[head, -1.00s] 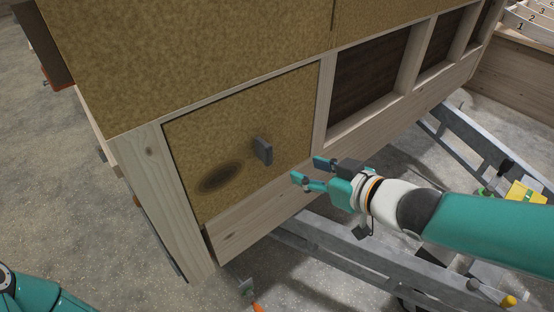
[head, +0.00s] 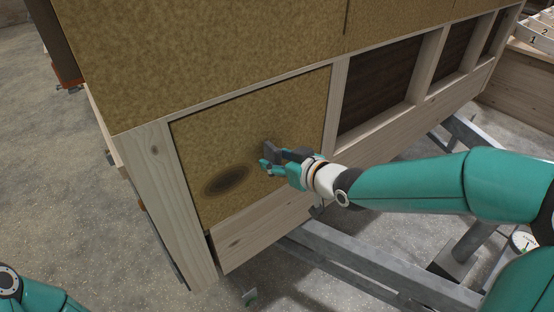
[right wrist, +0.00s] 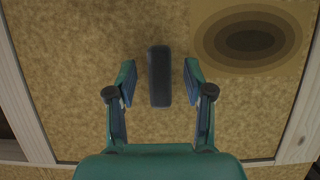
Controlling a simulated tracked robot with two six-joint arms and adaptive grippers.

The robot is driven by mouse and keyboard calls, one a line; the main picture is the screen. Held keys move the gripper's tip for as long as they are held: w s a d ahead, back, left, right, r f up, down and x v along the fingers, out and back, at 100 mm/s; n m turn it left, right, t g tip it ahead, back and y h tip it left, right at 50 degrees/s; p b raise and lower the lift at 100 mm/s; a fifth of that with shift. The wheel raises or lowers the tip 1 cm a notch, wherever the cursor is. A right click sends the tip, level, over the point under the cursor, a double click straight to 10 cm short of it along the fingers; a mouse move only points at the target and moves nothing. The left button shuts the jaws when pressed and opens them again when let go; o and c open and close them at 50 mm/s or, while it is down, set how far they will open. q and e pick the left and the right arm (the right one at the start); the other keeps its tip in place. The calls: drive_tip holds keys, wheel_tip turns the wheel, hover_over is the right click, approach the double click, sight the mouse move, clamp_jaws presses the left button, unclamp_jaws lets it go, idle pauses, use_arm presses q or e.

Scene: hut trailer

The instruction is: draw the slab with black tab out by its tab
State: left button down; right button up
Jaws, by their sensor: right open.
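The slab (head: 210,135) is a tan, speckled panel set in a pale wooden frame, with a dark oval stain at its lower left. Its black tab (head: 270,149) stands out from its face; my right gripper partly covers it in the head view. In the right wrist view the tab (right wrist: 159,76) lies between the two fingertips, with a gap on each side. My right gripper (right wrist: 160,82) is open around the tab and does not visibly touch it; it also shows in the head view (head: 268,158). My left gripper is out of view.
Wooden studs (head: 335,105) frame dark open bays (head: 380,82) to the right of the slab. Another tan panel (head: 230,45) sits above. A grey metal trailer beam (head: 380,270) runs below. The concrete floor (head: 60,190) at left is clear.

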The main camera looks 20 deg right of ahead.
clamp_jaws()
drive_tip(key=shift+w+r, duration=0.1)
drive_tip(key=shift+r, duration=0.05)
idle(0.8)
drive_tip(key=s+d, duration=0.2)
drive_tip(key=s, duration=0.5)
drive_tip(key=shift+d, duration=0.25)
idle(1.2)
drive_tip(key=shift+s, duration=0.1)
